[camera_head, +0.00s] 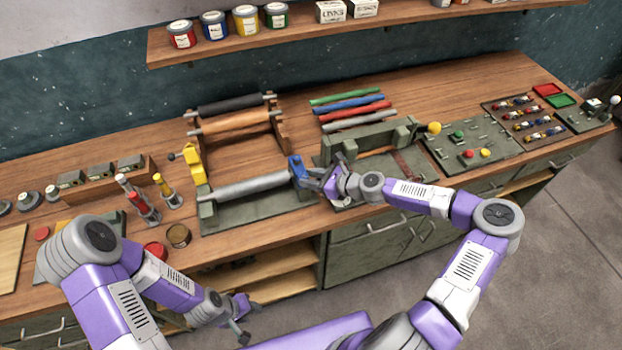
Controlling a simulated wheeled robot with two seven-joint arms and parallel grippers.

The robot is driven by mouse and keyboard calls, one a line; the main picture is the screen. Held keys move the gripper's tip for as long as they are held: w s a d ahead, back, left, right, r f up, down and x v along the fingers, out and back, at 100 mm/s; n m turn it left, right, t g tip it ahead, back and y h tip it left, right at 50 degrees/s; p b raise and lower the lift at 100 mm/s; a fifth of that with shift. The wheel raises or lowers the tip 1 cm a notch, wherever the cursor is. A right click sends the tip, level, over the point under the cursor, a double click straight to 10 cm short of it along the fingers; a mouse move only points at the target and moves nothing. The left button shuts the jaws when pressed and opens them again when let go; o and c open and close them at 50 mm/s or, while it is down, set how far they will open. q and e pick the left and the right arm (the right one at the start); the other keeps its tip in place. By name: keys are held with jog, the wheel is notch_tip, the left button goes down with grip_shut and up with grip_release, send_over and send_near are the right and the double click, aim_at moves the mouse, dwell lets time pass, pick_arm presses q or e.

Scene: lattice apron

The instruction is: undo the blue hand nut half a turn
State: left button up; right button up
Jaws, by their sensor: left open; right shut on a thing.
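The blue hand nut (296,166) is at the right end of a green fixture (222,219) that carries a long grey roller (250,186). My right gripper (312,180) reaches in from the right and is shut on the blue hand nut; its fingers hide part of the nut and of the fixture end. My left gripper (246,318) is open and empty, low in front of the bench edge, away from the nut.
A yellow clamp part (194,164) stands at the fixture's left end. Behind is a rack with black (230,104) and orange rollers (235,121). A green vise-like block (368,140) stands close to the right gripper. Red and brown tins (178,235) sit near the front edge.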

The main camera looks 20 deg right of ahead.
jog(key=o, duration=1)
jog(key=shift+o, duration=0.2)
jog(key=v, duration=0.7)
jog(key=shift+s, duration=0.25)
jog(key=shift+d, duration=0.1)
